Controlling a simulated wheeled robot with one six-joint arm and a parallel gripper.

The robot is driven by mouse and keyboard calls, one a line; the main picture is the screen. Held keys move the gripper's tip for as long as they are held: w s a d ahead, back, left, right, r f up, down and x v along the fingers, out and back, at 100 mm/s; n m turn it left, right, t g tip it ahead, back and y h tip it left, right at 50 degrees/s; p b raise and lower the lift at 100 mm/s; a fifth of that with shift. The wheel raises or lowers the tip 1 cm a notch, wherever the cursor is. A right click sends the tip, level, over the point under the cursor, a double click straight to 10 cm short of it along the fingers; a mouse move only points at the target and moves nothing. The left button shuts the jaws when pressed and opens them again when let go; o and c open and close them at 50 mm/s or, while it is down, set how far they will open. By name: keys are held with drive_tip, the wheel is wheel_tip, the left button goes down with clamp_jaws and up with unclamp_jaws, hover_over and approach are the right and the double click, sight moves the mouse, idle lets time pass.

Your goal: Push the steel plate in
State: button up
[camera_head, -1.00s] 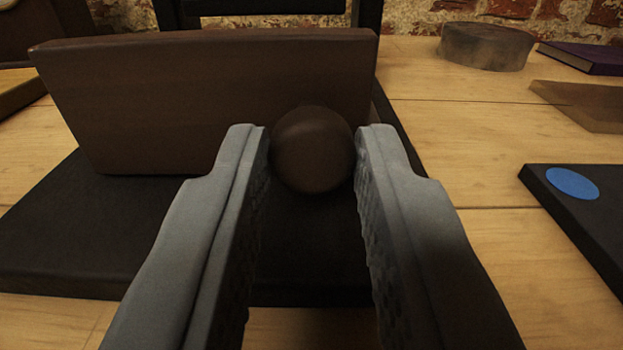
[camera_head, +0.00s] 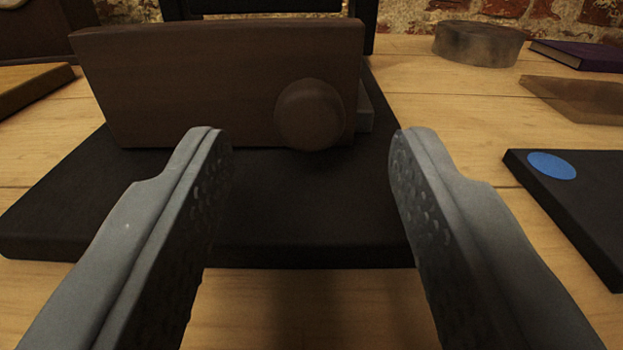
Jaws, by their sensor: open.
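My gripper (camera_head: 301,135) is open and empty, its two grey fingers spread wide at either side of the view. Beyond the fingertips a brown wooden panel (camera_head: 195,85) stands upright on a black base (camera_head: 300,235). A round brown knob (camera_head: 310,115) sits on the panel's right part, between the fingertips in the picture and apart from them. A small grey piece (camera_head: 365,108) shows behind the panel's right edge; I cannot tell whether it is the steel plate. What lies behind the panel is hidden.
A black slab with a blue disc (camera_head: 552,166) lies at the right. A round grey block (camera_head: 478,43), a purple book (camera_head: 580,55) and a brown flat piece (camera_head: 580,98) lie at the back right. A brick wall (camera_head: 420,12) closes the back. Bare wooden tabletop (camera_head: 445,130) shows between.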

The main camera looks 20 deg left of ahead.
drive_tip(key=v, duration=1.5)
drive_tip(key=shift+r, duration=0.1)
